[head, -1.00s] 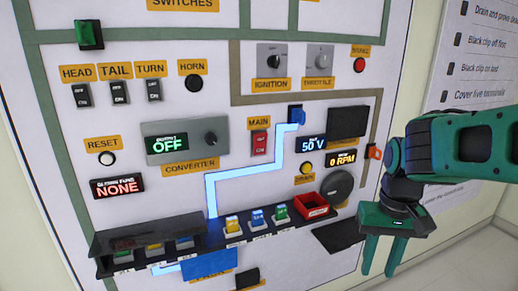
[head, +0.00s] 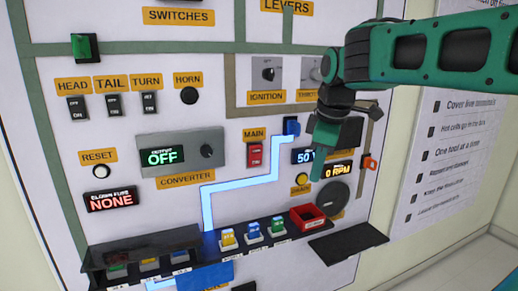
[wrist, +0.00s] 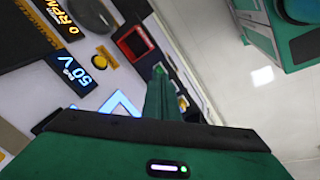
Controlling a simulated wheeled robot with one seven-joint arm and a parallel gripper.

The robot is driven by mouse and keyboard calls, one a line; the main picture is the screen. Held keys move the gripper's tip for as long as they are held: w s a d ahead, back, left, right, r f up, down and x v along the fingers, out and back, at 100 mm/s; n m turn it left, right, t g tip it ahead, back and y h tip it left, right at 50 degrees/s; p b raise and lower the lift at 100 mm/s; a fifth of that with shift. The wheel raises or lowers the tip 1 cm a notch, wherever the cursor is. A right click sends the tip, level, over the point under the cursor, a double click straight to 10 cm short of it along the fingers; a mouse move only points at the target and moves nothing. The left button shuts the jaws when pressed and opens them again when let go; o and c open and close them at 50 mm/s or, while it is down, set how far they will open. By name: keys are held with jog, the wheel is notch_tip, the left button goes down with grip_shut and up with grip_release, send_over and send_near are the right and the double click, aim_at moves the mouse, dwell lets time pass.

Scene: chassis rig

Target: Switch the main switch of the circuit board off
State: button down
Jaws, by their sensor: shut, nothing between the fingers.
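The main switch (head: 255,155) is a small red rocker on the board (head: 225,110), under the orange MAIN label (head: 254,134). In the head view it stands upright and uncovered; which way it is tipped is too small to tell. My gripper (head: 318,172) is shut and empty, fingers pointing down. It is to the right of the main switch, in front of the 50 V display (head: 303,156), and apart from the switch. In the wrist view the shut fingers (wrist: 160,75) show against the board's edge. The main switch is not visible in the wrist view.
A blue connector (head: 291,126) with a lit blue line sits right of the main switch. A red tray (head: 307,217) and a dark shelf stick out below. The converter panel (head: 150,148) is to the left. The board between converter and main switch is clear.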

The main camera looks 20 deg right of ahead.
aim_at(261, 146)
jog(key=w+a+r+n+t, duration=0.1)
jog(key=w+a+r+n, duration=0.6)
jog(key=r, duration=0.3)
jog(key=shift+w+a+n+t+y, duration=0.35)
jog(key=shift+w+n, duration=0.25)
jog(key=shift+n, duration=0.3)
jog(key=shift+w+f, duration=4.15)
